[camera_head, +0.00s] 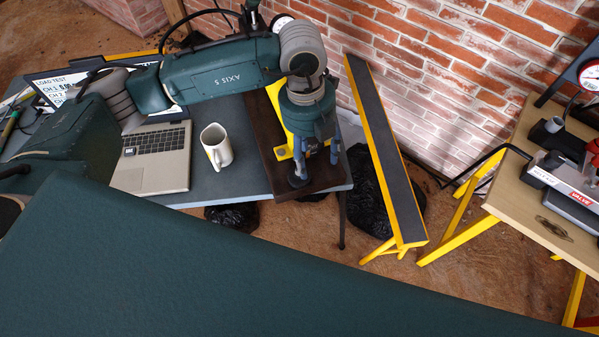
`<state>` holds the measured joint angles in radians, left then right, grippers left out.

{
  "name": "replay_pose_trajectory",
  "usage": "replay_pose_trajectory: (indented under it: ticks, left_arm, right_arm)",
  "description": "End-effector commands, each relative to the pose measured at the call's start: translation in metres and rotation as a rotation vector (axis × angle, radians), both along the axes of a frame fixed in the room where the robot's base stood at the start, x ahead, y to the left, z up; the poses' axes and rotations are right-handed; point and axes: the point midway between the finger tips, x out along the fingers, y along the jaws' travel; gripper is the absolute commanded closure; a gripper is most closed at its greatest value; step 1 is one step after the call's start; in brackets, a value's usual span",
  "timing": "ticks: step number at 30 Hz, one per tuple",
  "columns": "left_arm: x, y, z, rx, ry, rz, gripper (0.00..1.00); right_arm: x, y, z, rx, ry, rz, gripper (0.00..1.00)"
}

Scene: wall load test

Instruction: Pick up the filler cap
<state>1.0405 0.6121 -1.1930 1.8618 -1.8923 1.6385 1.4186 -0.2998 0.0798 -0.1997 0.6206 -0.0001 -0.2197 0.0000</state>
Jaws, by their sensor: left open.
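My left gripper (316,168) points down over the right end of the grey table, above a dark brown board (267,140) with a yellow part (279,108) on it. Its fingers are apart, and I see nothing held between them. I cannot pick out the filler cap for certain. A small grey cylindrical piece (554,124) on black equipment on the wooden bench at the right may be it, well away from this gripper. My right gripper is not in view.
An open laptop (158,160) and a white mug (216,147) stand on the grey table (245,183). A yellow-edged bench (385,150) stands between it and the wooden bench (510,190), which carries equipment labelled VALVE (580,198). A brick wall (450,60) is behind.

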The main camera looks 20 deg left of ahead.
Motion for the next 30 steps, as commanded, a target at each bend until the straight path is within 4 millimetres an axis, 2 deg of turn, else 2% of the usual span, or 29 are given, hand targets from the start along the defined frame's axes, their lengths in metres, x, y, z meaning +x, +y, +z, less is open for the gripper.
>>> replay_pose_trajectory:
  ticks: [1,2,5,12,20,24,30]
  left_arm:
    - [0.007,0.017,0.002,0.058,-0.015,0.023,0.43]
    - [0.01,0.024,0.002,0.084,-0.019,0.033,0.43]
    - [0.013,0.037,-0.002,0.126,-0.025,0.054,0.43]
    - [0.012,0.036,-0.039,0.126,-0.023,0.052,0.43]
    - [0.011,0.036,-0.06,0.125,-0.022,0.049,0.43]
    - [0.009,0.037,-0.081,0.126,-0.021,0.05,0.43]
    - [0.01,0.037,-0.103,0.123,-0.024,0.05,0.43]
  right_arm:
    - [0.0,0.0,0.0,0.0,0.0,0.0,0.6]
    - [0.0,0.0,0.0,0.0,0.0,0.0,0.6]
    - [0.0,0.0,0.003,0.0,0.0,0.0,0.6]
    - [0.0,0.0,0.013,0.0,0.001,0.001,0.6]
    - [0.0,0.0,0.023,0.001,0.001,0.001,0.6]
    - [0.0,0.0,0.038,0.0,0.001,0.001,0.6]
    - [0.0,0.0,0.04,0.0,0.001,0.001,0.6]
